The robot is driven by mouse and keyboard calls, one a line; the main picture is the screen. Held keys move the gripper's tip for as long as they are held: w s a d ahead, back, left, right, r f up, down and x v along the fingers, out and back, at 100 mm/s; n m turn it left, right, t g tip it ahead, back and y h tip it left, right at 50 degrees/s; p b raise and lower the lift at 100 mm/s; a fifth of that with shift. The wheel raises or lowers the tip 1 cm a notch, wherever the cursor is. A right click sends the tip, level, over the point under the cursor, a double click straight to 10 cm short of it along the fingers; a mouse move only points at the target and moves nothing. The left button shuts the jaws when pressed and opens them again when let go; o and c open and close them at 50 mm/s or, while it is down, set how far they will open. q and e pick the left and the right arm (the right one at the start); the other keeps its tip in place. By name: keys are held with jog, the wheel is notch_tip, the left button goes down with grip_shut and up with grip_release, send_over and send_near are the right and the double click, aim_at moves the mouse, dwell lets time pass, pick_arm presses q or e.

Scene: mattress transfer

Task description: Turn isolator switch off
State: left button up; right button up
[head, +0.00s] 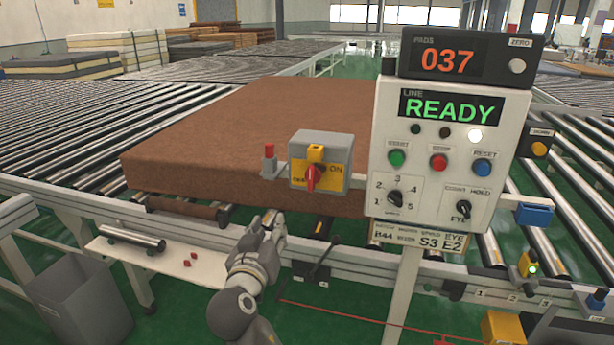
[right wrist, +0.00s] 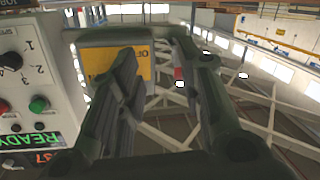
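The isolator switch is a grey box (head: 340,145) with a yellow plate (head: 331,182) and a red handle (head: 311,178). The handle stands roughly upright, and "ON" is readable at the plate's upper right. My right gripper (head: 270,222) is below and left of the box, apart from it. In the right wrist view its two fingers (right wrist: 155,55) are spread with nothing between them. The yellow plate (right wrist: 140,67) shows partly behind one finger, with part of "OFF" readable; the handle is not clear there. My left gripper is out of view.
Right of the switch stands a control panel (head: 446,150) reading READY, under a 037 display (head: 458,60). A red-topped button (head: 268,152) is left of the box. A brown mattress (head: 250,120) lies on the rollers behind. A grey bin (head: 85,300) stands lower left.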

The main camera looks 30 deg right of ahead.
aim_at(310, 175)
jog(key=s+d+r+m+h, duration=0.3)
jog(key=s+r+m, duration=0.15)
jog(key=r, duration=0.35)
jog(key=shift+n+g, duration=0.25)
jog(key=shift+g, duration=0.25)
jog(key=p+x, duration=0.1)
jog(key=x, duration=0.3)
jog(key=p+x, duration=0.2)
jog(key=x, duration=0.3)
jog(key=shift+w+d+r, duration=0.15)
jog(key=shift+d+r, duration=0.1)
jog(key=shift+d, duration=0.1)
jog(key=shift+w+d, duration=0.25)
jog(key=shift+d, duration=0.1)
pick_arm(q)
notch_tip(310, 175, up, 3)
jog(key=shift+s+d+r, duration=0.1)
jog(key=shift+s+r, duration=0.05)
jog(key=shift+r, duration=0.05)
pick_arm(e)
jog(key=shift+f, duration=0.1)
grip_shut()
